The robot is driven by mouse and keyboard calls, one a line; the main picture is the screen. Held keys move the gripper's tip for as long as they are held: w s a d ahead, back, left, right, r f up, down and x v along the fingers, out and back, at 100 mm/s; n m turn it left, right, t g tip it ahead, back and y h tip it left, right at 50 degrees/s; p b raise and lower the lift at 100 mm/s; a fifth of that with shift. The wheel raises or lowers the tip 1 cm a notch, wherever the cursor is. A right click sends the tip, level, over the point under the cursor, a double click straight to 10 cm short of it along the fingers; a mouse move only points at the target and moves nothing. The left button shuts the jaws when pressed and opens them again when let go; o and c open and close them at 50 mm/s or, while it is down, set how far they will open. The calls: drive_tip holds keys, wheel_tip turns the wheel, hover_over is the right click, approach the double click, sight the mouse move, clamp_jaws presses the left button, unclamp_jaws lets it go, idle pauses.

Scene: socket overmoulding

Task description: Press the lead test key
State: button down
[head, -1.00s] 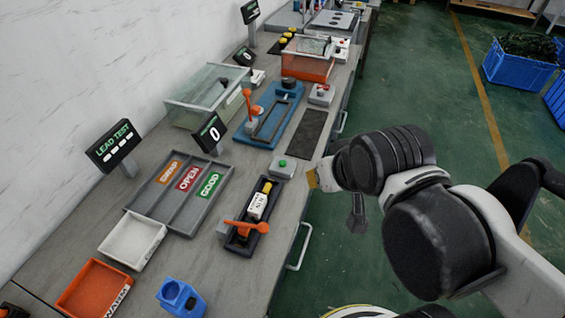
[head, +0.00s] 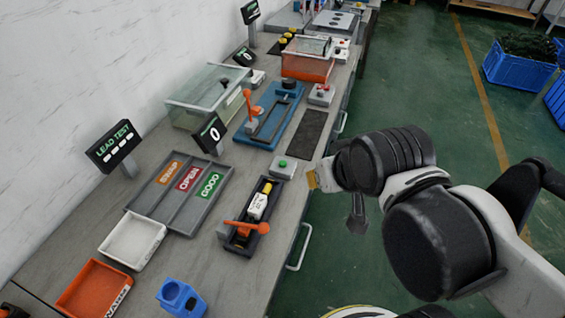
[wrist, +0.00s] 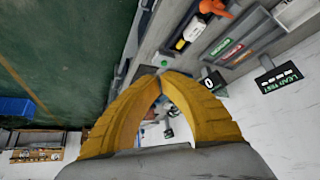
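A grey box with a green button (head: 282,166) sits near the table's front edge, beside the black test fixture (head: 240,243); no lettering on it is readable. The fixture has an orange lever (head: 247,227) and holds a yellow-ended piece with a white label (head: 258,205). The LEAD TEST display (head: 113,146) stands by the wall; it also shows in the wrist view (wrist: 279,80). My gripper (head: 312,179) is off the table edge, to the right of the green button and apart from it. In the wrist view its yellow fingers (wrist: 162,77) meet at the tips with nothing seen between them.
A sorting tray (head: 150,215) marked SWAP, OPEN and GOOD lies left of the fixture. A "0" display (head: 210,133) stands behind the button. A blue fixture (head: 285,118) and a dark mat (head: 306,135) lie beyond. White and orange trays are at the near left.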

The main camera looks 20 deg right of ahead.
idle(0.4)
drive_tip(key=m+b, duration=0.2)
drive_tip(key=m, duration=0.7)
hover_over(281, 161)
wheel_tip(281, 161, down, 13)
drive_tip(key=shift+w, duration=0.15)
drive_tip(key=shift+f, duration=0.1)
wheel_tip(281, 161, down, 9)
drive_tip(key=b, duration=0.6)
drive_tip(key=shift+b, duration=0.4)
drive_tip(key=shift+f+b, duration=0.25)
drive_tip(key=shift+b, duration=0.15)
